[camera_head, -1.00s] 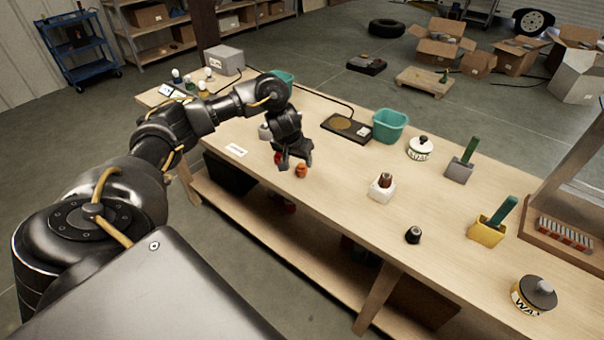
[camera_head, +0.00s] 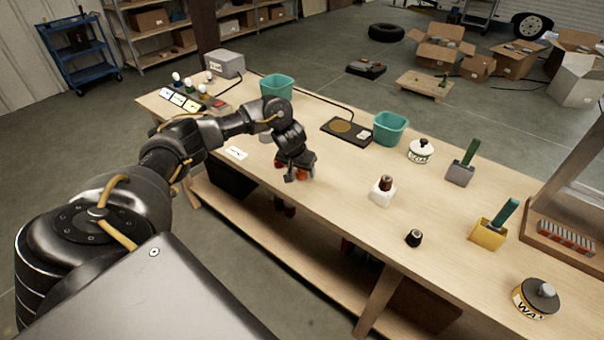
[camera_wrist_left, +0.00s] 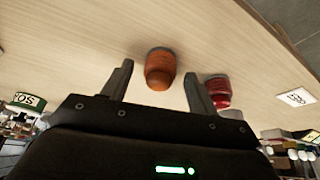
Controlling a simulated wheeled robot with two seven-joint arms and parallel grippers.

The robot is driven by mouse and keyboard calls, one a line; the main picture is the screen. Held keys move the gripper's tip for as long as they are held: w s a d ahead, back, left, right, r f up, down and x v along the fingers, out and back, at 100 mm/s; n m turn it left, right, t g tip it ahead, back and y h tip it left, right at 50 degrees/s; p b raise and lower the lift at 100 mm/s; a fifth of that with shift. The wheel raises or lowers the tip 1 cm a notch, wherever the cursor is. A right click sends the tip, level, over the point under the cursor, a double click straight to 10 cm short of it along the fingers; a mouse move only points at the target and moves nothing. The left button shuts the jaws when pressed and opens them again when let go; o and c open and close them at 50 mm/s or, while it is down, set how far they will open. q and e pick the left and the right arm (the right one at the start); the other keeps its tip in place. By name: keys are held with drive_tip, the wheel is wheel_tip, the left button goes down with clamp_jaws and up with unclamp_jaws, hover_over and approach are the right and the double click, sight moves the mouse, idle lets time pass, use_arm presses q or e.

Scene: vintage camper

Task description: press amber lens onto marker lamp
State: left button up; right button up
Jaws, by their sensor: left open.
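The amber lens (camera_wrist_left: 160,68) is an orange stepped cap on the bench. It shows between the two spread fingers of my left gripper (camera_wrist_left: 157,72) in the left wrist view; contact cannot be told. In the head view the left gripper (camera_head: 297,176) is low over the bench and partly hides the lens (camera_head: 303,173). A red lens (camera_wrist_left: 217,90) stands beside it, just outside one finger. A white block with a brown top (camera_head: 382,190), perhaps the marker lamp, stands on the bench to the right. My right gripper is not in view.
A small black cap (camera_head: 413,238) stands nearer the front edge. Teal bins (camera_head: 389,128), a dark pad (camera_head: 345,130), a white tin (camera_head: 420,151) and brush holders (camera_head: 488,230) stand farther back and right. The bench between the gripper and white block is clear.

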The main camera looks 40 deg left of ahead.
use_arm(q)
drive_tip(key=shift+c, duration=0.2)
drive_tip(key=c, duration=1)
drive_tip(key=shift+r, duration=0.15)
drive_tip(key=shift+r, duration=0.25)
wheel_tip(320, 180, up, 2)
drive_tip(key=shift+r+b, duration=0.1)
drive_tip(key=shift+b, duration=0.2)
drive_tip(key=s+r+p, duration=0.1)
drive_tip(key=s+r, duration=0.2)
drive_tip(key=s, duration=0.1)
drive_tip(key=s+r+p, duration=0.2)
drive_tip(key=s+r, duration=0.1)
drive_tip(key=s, duration=0.2)
drive_tip(key=s+r+p, duration=0.2)
drive_tip(key=s+r, duration=0.2)
drive_tip(key=s, duration=0.1)
drive_tip(key=shift+a, duration=0.25)
